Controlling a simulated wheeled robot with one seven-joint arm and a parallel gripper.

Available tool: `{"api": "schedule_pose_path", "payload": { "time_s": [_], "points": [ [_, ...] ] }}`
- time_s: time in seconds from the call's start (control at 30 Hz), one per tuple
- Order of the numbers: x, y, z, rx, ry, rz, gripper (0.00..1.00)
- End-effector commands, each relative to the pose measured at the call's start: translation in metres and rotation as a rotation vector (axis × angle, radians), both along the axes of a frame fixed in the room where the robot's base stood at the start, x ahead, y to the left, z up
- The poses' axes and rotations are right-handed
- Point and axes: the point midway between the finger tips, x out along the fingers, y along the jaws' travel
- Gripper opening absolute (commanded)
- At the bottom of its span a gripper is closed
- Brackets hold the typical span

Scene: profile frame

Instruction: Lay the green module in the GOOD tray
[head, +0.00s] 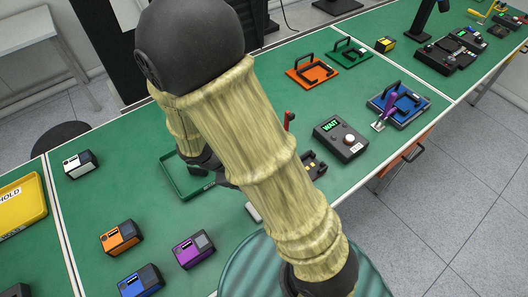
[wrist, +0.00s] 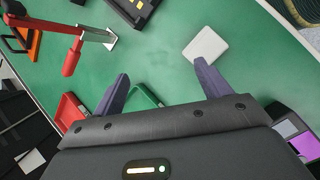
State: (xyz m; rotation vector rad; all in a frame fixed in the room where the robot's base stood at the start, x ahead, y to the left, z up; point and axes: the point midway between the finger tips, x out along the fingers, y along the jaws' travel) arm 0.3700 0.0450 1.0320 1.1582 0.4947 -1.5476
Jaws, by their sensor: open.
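My gripper (wrist: 162,68) is open, its two dark purple fingers apart with nothing between them, above the green table. Part of a green tray (wrist: 147,97) also shows between the fingers in the wrist view, beside a red tray (wrist: 68,112). I cannot make out a green module in either view. A white pad (wrist: 206,45) lies just beyond the right fingertip.
Orange (head: 120,238), blue (head: 141,282), purple (head: 193,250) and white (head: 81,164) modules stand on the left table area. A yellow HOLD tray (head: 22,207) is at far left. A WAIT box (head: 341,138) stands right of my arm. A red-handled lever (wrist: 72,55) rises near the left finger.

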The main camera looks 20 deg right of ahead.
Motion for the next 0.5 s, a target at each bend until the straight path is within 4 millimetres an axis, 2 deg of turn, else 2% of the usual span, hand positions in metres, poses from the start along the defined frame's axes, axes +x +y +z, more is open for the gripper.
{"api": "schedule_pose_path", "payload": {
  "time_s": [0.03,0.2,0.4,0.5],
  "points": [
    [-0.005,-0.008,0.008,0.07,-0.028,-0.112,0.76],
    [-0.019,-0.02,0.032,0.294,-0.142,-0.476,0.76],
    [-0.023,-0.035,0.066,0.524,-0.327,-0.869,0.76],
    [-0.023,-0.042,0.079,0.598,-0.407,-1.004,0.76]
  ]
}}
